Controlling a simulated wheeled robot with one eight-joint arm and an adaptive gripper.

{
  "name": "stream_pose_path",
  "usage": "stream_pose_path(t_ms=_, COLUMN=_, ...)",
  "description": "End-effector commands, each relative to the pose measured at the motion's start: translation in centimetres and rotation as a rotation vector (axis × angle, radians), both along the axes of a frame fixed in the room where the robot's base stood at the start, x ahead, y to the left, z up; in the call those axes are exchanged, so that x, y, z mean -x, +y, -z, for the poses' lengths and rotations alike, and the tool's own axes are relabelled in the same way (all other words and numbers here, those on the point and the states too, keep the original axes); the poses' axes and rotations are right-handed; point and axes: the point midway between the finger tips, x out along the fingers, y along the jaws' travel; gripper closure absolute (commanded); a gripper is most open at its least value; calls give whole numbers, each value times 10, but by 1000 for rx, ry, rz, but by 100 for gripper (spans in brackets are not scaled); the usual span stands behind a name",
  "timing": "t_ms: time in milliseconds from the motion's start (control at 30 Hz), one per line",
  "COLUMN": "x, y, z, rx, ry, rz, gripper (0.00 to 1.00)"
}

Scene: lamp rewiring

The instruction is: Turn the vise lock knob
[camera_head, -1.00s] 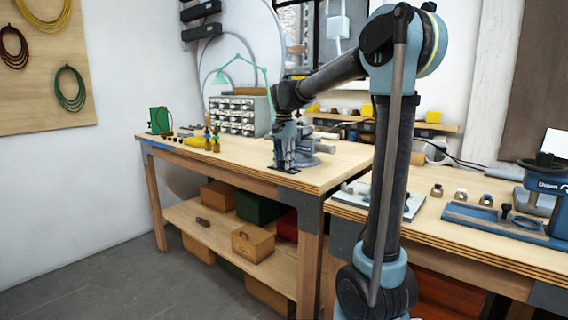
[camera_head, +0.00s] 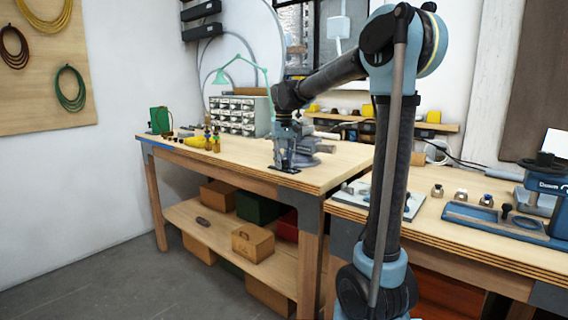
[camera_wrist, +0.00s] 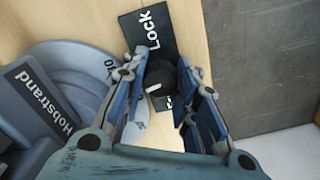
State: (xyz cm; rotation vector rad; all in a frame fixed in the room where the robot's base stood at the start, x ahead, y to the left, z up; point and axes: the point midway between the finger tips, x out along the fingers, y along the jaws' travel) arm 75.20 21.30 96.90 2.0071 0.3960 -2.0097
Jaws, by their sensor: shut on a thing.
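The vise lock knob (camera_wrist: 160,78) is round and black with a white pointer mark, in the wrist view. It stands on a black label plate (camera_wrist: 147,28). The plate reads "Lock" at one end; the word at the other end is mostly hidden. My gripper (camera_wrist: 167,74) has its fingers on both sides of the knob and is shut on it. The blue-grey vise (camera_wrist: 85,75) with a "Hobstrand" label is to the left of the knob. In the head view my gripper (camera_head: 284,162) is low over the bench beside the vise (camera_head: 322,146), and the knob is hidden.
The wooden bench (camera_head: 245,170) holds a drawer cabinet (camera_head: 240,116), a green lamp (camera_head: 245,68) and small bottles (camera_head: 211,140) left of the vise. Bare bench top lies in front. A second bench (camera_head: 430,236) with a blue machine (camera_head: 549,190) stands at right.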

Motion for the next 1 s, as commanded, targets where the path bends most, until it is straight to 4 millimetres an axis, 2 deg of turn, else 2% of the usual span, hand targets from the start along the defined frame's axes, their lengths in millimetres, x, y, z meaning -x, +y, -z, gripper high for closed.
stream_pose_path(t_ms=600, x=-2, y=0, z=-1, rx=0, ry=-4, rz=-556, gripper=97)
stream_pose_path(t_ms=1000, x=-2, y=0, z=-1, rx=1, ry=-4, rz=-758, gripper=97)
